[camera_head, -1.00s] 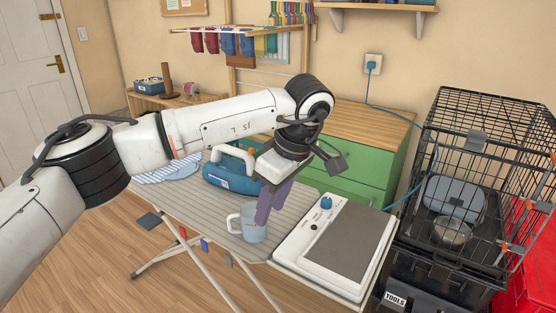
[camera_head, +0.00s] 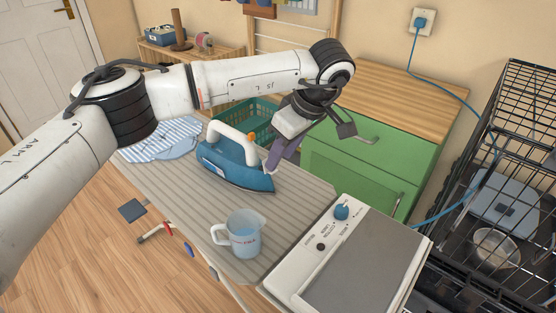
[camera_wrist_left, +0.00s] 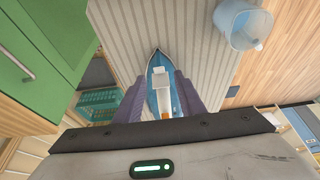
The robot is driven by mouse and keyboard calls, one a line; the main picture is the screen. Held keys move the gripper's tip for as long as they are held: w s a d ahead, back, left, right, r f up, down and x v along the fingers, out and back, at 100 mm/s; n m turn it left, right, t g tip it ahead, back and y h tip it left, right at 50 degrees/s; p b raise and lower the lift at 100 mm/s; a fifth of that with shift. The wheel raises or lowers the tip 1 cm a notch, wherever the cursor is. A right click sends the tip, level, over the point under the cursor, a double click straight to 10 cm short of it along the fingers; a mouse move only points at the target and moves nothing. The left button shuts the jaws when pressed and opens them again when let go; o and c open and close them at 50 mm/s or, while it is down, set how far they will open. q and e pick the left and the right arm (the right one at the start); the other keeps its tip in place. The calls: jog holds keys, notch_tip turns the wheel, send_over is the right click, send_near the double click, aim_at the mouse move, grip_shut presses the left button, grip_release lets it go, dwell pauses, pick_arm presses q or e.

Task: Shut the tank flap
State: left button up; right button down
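The blue iron (camera_head: 240,172) with its white handle (camera_head: 222,130) stands on the striped ironing board (camera_head: 185,205). In the left wrist view the iron (camera_wrist_left: 157,62) points its tip away from the camera. A small white piece (camera_wrist_left: 160,70) shows near its tip; I cannot tell for sure whether it is the tank flap or how far open it is. My left gripper (camera_head: 274,160) is at the iron's right end in the head view. Its purple fingers (camera_wrist_left: 160,82) are apart with the iron seen between them; contact cannot be told. My right gripper is not in view.
A clear jug (camera_head: 245,238) of bluish liquid stands near the board's front edge. A white appliance with a grey top (camera_head: 365,270) is at the right. Behind are a green basket (camera_head: 248,118) and a green cabinet (camera_head: 360,180). A striped cloth (camera_head: 165,138) lies at the left.

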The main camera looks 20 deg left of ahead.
pick_arm(q)
jog(key=shift+x, duration=2.1)
grip_shut()
jog(key=shift+r+h, duration=0.1)
jog(key=shift+h, duration=0.2)
jog(key=shift+w+a+r+g+h+p, duration=0.15)
jog(key=shift+a+g+h+p, duration=0.15)
jog(key=shift+h, duration=0.25)
jog(key=shift+w+a+r+g+h+p, duration=0.1)
jog(key=shift+a+g+h+p, duration=0.15)
jog(key=shift+h, duration=0.3)
jog(key=shift+w+a+g+h, duration=0.15)
jog(key=shift+a+g+h, duration=0.2)
jog(key=shift+h, duration=0.6)
jog(key=shift+w+a+g+h, duration=0.1)
jog(key=shift+a+g+h, duration=0.2)
jog(key=shift+h, duration=0.65)
grip_release()
